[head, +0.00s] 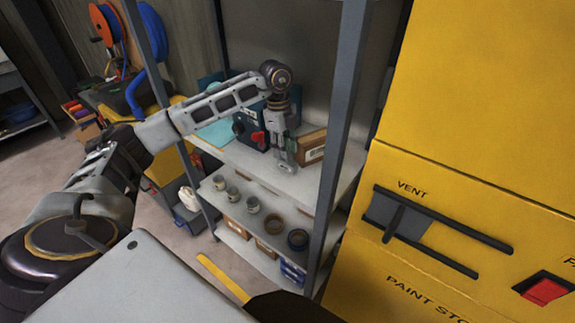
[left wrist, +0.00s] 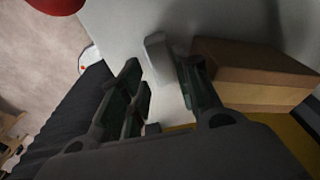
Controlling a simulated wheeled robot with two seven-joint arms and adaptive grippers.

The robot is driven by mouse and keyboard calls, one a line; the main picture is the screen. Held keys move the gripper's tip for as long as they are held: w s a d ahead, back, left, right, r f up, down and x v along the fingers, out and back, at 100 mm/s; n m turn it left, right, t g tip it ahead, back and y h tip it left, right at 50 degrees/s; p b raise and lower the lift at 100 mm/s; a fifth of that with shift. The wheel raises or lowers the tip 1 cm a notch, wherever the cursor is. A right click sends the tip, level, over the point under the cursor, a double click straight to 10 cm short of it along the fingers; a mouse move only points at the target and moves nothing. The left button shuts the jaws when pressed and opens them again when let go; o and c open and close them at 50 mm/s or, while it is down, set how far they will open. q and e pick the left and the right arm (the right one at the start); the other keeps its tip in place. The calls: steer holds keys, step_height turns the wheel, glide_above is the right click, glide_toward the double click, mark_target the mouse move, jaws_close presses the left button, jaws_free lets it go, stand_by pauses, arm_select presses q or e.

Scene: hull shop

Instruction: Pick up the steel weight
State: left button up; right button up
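The steel weight (left wrist: 158,52) looks like a small pale grey block in the left wrist view. It stands on the light shelf board (head: 318,185), between the lines of my left gripper's fingers and near their tips. My left gripper (head: 285,160) points down over the shelf in the head view. In the left wrist view, the left gripper (left wrist: 162,80) has its fingers apart, with a gap on each side of the block. I cannot clearly tell the weight from the fingertips in the head view. My right gripper is not in view.
A brown cardboard box (head: 312,146) stands close to the right of the left gripper; it also shows in the left wrist view (left wrist: 255,70). A dark blue device with a red part (head: 258,137) stands to the left. A grey shelf post (head: 340,130) rises at the right, before the yellow cabinet (head: 470,110).

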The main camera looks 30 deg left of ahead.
mark_target(287, 165)
arm_select(q)
steer(key=shift+f, duration=0.15)
steer(key=shift+d+f+p, duration=0.25)
steer(key=shift+f+p, duration=0.1)
steer(key=shift+f, duration=0.95)
steer(key=shift+d+f+p, duration=0.25)
steer(key=shift+f+p, duration=0.05)
steer(key=shift+f, duration=0.95)
steer(key=shift+r, duration=0.1)
jaws_close()
